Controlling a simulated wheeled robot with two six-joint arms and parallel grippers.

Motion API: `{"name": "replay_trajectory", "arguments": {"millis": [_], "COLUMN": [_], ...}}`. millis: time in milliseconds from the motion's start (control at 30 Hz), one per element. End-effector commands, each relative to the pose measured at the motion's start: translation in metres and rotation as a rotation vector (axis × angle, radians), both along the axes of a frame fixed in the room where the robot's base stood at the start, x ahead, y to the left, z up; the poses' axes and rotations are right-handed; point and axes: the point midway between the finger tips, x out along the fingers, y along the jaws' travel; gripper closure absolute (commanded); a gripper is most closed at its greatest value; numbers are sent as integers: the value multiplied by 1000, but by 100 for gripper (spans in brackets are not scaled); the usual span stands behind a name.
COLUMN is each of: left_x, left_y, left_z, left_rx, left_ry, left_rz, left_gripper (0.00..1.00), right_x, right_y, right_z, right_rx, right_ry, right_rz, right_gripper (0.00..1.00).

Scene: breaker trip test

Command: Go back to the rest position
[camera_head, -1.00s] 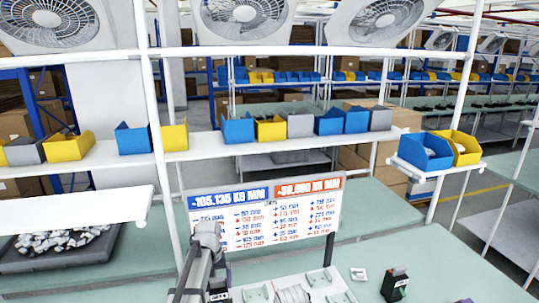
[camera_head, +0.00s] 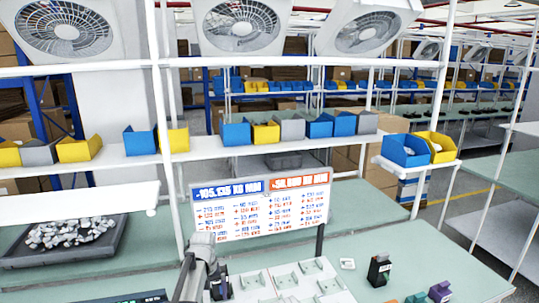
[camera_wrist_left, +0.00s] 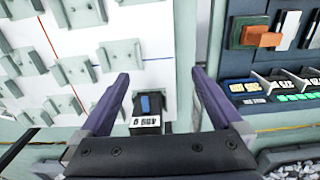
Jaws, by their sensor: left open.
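In the left wrist view my left gripper (camera_wrist_left: 158,80) is open, its two purple fingers apart. A dark breaker (camera_wrist_left: 147,104) with a blue switch and a white label shows between the fingers, with no visible finger contact. It is near the edge of a white panel (camera_wrist_left: 150,18) with several grey-green holders. In the head view my left arm (camera_head: 203,262) rises at the bottom centre, beside that panel (camera_head: 253,290); its gripper is not clearly visible there.
A sign board (camera_head: 262,208) stands behind the panel. A black tray (camera_head: 70,240) of small pale parts is at left. An orange switch (camera_wrist_left: 264,37) is on a device. The bench between sign and breakers is mostly clear.

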Motion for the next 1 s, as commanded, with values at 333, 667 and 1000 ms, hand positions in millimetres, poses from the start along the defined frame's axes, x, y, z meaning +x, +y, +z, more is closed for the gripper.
{"name": "replay_trajectory", "arguments": {"millis": [333, 667, 1000], "left_x": [-45, -130, -234], "left_y": [-37, -91, -129], "left_z": [-17, -47, -77], "left_rx": [16, 49, 95], "left_ry": [11, 31, 54], "left_rz": [-111, -323, -588], "left_gripper": [0, 0, 0], "right_x": [0, 0, 0], "right_y": [0, 0, 0], "right_z": [-17, -47, -78], "right_rx": [0, -1, -2], "right_ry": [0, 0, 0], "right_rz": [1, 4, 7], "right_gripper": [50, 50, 50]}}
